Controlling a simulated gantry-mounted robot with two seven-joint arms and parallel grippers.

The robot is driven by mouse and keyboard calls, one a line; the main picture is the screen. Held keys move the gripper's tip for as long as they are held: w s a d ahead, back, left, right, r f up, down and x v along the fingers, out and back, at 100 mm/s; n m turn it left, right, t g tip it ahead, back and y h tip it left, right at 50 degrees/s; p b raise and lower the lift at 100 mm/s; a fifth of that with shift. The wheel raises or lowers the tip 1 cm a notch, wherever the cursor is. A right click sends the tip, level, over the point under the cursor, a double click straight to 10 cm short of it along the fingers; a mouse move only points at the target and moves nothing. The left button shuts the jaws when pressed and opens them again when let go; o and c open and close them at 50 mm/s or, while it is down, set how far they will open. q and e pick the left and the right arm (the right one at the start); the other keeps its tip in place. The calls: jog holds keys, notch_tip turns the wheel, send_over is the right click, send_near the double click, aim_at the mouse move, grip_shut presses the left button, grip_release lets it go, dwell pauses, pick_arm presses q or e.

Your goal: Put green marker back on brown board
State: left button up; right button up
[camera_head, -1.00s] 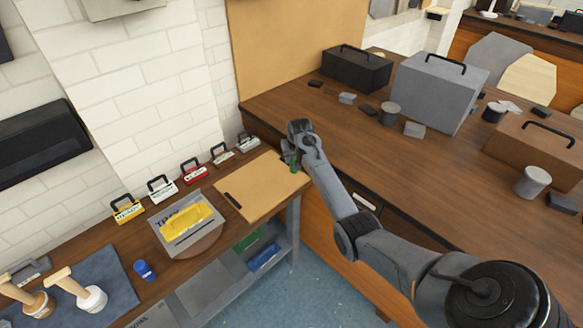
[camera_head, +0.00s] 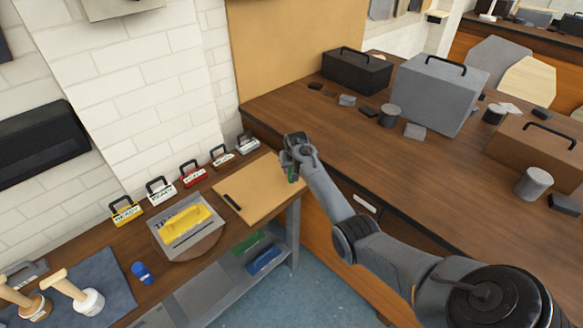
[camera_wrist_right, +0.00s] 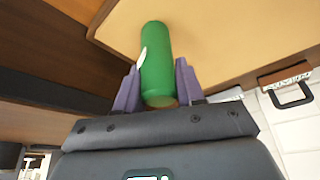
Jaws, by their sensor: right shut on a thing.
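The green marker (camera_head: 292,174) is in my right gripper (camera_head: 289,165), above the right edge of the brown board. In the right wrist view the green marker (camera_wrist_right: 156,62) stands between the two purple fingers of the right gripper (camera_wrist_right: 157,85), which are shut on it. The brown board (camera_head: 258,194) lies flat on the wooden bench, and its tan surface (camera_wrist_right: 215,35) fills the background behind the marker. I cannot tell whether the marker touches the board. My left gripper is not in view.
A black marker (camera_head: 232,201) lies on the board's left part. Several small labelled boxes with handles, including a red one (camera_head: 193,174), line the wall. The higher wooden counter (camera_head: 340,130) adjoins on the right.

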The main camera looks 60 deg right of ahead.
jog(key=o, duration=1)
jog(key=shift+o, duration=0.2)
